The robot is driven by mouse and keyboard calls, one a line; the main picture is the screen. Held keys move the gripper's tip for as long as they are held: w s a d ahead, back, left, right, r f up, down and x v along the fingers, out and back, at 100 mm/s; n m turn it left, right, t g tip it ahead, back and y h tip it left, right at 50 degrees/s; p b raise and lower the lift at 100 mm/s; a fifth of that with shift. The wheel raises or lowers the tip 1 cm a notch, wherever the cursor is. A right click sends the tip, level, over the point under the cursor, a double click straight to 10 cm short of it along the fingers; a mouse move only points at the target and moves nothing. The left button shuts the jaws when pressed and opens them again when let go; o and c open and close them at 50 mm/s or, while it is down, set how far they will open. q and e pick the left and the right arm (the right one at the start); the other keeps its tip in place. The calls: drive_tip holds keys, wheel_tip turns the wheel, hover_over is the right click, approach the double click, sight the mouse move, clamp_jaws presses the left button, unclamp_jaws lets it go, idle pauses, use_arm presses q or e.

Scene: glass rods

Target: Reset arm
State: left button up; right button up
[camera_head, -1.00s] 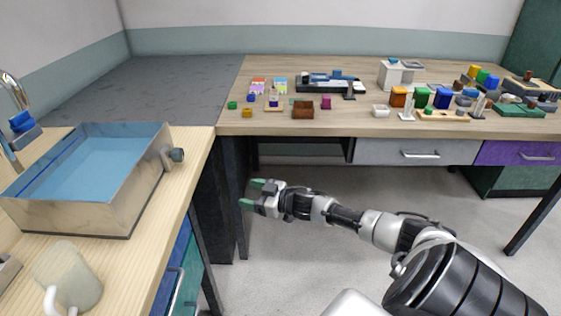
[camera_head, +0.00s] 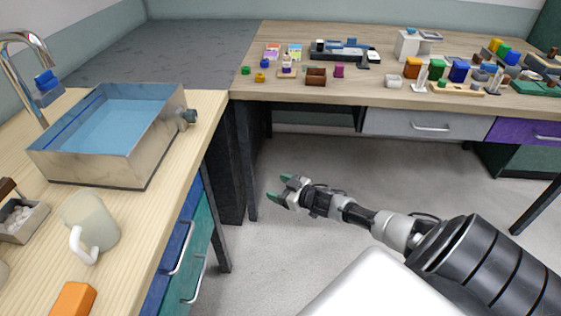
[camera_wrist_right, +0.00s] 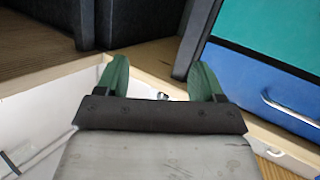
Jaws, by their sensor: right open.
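My right gripper (camera_head: 279,190) is open and empty. In the head view it hangs over the grey floor, to the right of the left counter and in front of the far desk. In the right wrist view its two green fingers (camera_wrist_right: 163,80) stand apart with nothing between them. My right arm reaches in from the lower right. My left gripper is not in view.
The left counter holds a metal tub (camera_head: 100,165), a beaker (camera_head: 92,225) and an orange block (camera_head: 73,299). A blue drawer (camera_head: 177,252) faces the gripper's side. The far desk (camera_head: 300,97) carries many small items. Open floor (camera_head: 300,255) surrounds the gripper.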

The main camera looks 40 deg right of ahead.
idle(0.3)
drive_tip(key=s+a+f+m+g+h+p, duration=0.1)
drive_tip(key=s+a+f+g+h+p, duration=0.15)
drive_tip(key=s+f, duration=0.7)
drive_tip(key=s+a+f+m+g+h+p, duration=0.1)
drive_tip(key=s+a+f+g+h+p, duration=0.2)
drive_tip(key=s+f, duration=0.7)
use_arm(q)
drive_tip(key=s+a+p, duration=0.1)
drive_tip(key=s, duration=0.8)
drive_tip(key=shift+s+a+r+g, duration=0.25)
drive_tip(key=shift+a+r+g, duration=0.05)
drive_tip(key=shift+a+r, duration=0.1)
use_arm(e)
drive_tip(key=s+a+f+g, duration=0.2)
drive_tip(key=s+a+f, duration=0.1)
drive_tip(key=s, duration=0.6)
drive_tip(key=s+a+f+g+y, duration=0.1)
drive_tip(key=s+a+f+g, duration=0.2)
drive_tip(key=s+a, duration=0.3)
drive_tip(key=s+a+f+g+y, duration=0.1)
drive_tip(key=s+a+f+g, duration=0.2)
drive_tip(key=s, duration=0.9)
drive_tip(key=shift+a+f, duration=0.3)
drive_tip(key=shift+a, duration=0.35)
